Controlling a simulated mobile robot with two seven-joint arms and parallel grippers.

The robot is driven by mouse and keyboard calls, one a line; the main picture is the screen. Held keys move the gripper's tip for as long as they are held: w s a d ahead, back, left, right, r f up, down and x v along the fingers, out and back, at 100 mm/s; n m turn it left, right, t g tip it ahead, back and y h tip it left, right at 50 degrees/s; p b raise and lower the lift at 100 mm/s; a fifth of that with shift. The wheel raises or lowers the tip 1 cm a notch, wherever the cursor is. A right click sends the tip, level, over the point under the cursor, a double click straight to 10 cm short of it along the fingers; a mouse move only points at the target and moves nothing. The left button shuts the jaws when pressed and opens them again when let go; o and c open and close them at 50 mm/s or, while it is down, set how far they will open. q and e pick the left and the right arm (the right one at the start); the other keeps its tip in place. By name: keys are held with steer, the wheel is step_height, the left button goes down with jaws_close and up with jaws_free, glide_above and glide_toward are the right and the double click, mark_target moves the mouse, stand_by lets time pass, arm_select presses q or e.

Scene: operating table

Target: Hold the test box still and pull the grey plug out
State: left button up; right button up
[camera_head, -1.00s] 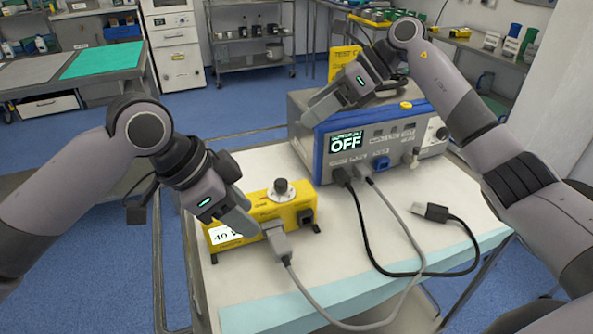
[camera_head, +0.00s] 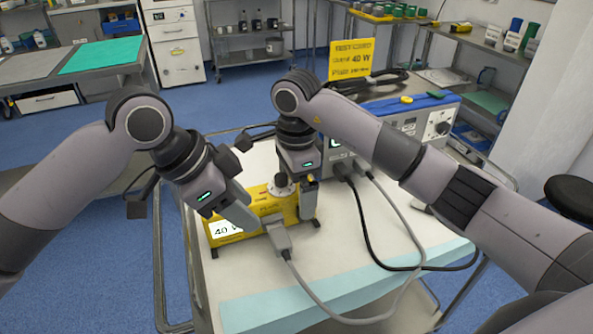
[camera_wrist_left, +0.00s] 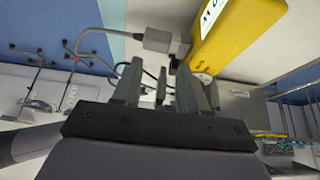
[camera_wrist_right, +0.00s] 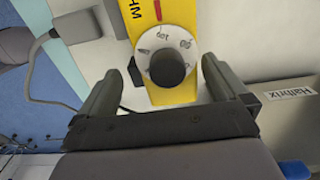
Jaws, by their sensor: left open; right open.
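The yellow test box (camera_head: 258,208) stands on the white table top (camera_head: 240,275), with a "40 W" label and a dial on top. The grey plug (camera_head: 279,238) sits at its front side, with a grey cable. The plug also shows in the left wrist view (camera_wrist_left: 165,42), beside the yellow box. My left gripper (camera_head: 243,216) is open, close to the box's label end and near the plug, holding nothing. My right gripper (camera_head: 296,198) is open over the box's right part. In the right wrist view the dial (camera_wrist_right: 165,67) lies between its fingers; contact cannot be told.
A blue-grey generator (camera_head: 420,120) stands behind, partly hidden by my right arm. A black cable (camera_head: 375,250) and the grey cable (camera_head: 402,218) run from it over the table. A yellow card sign (camera_head: 351,59) stands behind. The table's front left is clear.

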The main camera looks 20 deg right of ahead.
steer(key=shift+f, duration=1.1)
